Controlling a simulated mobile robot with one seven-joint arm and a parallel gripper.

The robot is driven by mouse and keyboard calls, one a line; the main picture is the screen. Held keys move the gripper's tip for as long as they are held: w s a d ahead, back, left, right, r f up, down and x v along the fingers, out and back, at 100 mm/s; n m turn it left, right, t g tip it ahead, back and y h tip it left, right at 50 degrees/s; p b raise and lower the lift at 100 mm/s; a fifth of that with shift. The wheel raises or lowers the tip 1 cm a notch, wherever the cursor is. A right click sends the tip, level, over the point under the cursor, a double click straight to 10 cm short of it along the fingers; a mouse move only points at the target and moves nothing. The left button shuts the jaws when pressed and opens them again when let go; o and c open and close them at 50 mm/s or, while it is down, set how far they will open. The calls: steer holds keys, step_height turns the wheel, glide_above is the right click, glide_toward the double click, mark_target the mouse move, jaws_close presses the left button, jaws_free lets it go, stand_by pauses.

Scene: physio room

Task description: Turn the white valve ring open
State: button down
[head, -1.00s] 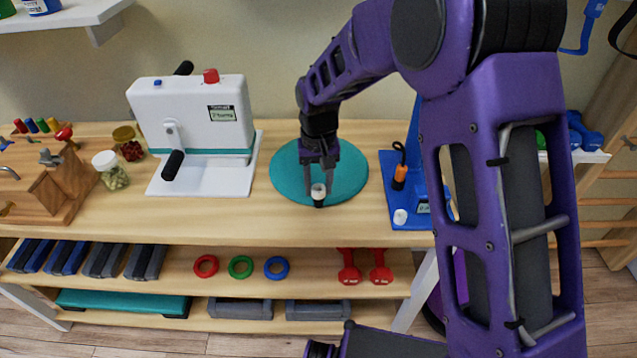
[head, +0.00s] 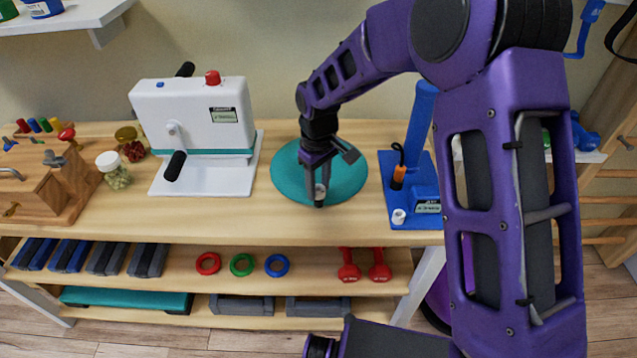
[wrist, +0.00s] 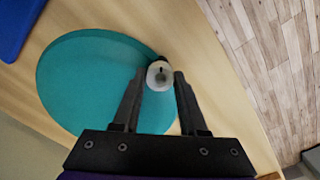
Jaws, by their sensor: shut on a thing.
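The white valve ring (wrist: 154,82) sits on a small black piece at the front edge of a round teal disc (head: 345,180) on the wooden table. My gripper (wrist: 160,77) reaches down from above, with a finger on either side of the ring, and is shut on it. The wrist view shows the ring's top with a dark mark in its middle. In the head view the fingers partly hide the ring, and the black piece (head: 319,204) shows below them.
Right of the disc stands a blue device (head: 411,204) with an orange-handled piece and a small white knob (head: 398,216). A white machine (head: 203,115) with black handles stands left. Jars (head: 113,170) and a wooden block stand farther left. Bare tabletop lies in front of the disc.

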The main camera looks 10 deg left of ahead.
stand_by(0.3)
steer(key=shift+c, duration=2.2)
jaws_free()
